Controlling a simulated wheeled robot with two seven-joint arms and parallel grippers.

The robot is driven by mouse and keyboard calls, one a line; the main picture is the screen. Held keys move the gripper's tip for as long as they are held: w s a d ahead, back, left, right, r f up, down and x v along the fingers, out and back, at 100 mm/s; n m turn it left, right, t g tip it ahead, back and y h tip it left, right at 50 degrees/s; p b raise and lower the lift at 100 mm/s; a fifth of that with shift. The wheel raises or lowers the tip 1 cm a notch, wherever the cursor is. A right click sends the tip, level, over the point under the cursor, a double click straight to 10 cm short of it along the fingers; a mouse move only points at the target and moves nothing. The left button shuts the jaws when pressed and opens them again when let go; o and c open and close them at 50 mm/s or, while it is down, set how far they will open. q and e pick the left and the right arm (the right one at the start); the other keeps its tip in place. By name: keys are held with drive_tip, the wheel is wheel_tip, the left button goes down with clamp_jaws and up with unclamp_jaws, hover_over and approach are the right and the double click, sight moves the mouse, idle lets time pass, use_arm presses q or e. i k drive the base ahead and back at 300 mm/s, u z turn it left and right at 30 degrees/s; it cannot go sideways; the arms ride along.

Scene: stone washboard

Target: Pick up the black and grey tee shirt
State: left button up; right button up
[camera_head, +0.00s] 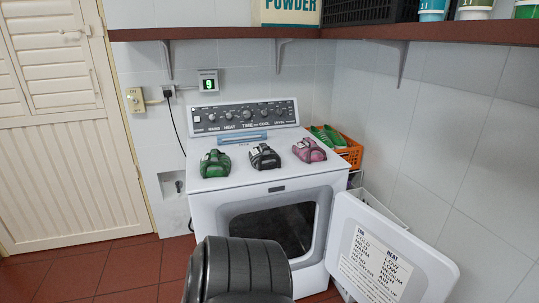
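The black and grey tee shirt (264,156) lies folded in a small bundle on the white top of the dryer (235,182). It is the middle one of three bundles. A green bundle (215,164) lies to its left and a pink one (309,150) to its right, both apart from it. Neither of my grippers shows in the head view, so their state and their distance from the shirt cannot be seen.
The dryer door (385,262) hangs open at the front right. An orange basket (349,151) with green items sits behind the right edge. A brown shelf (215,32) runs above, with a powder box (291,12). The dryer top's front strip is clear.

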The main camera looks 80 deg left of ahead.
sight(262, 157)
drive_tip(key=u, duration=0.85)
drive_tip(key=i, duration=1.2)
drive_tip(key=u, duration=1.05)
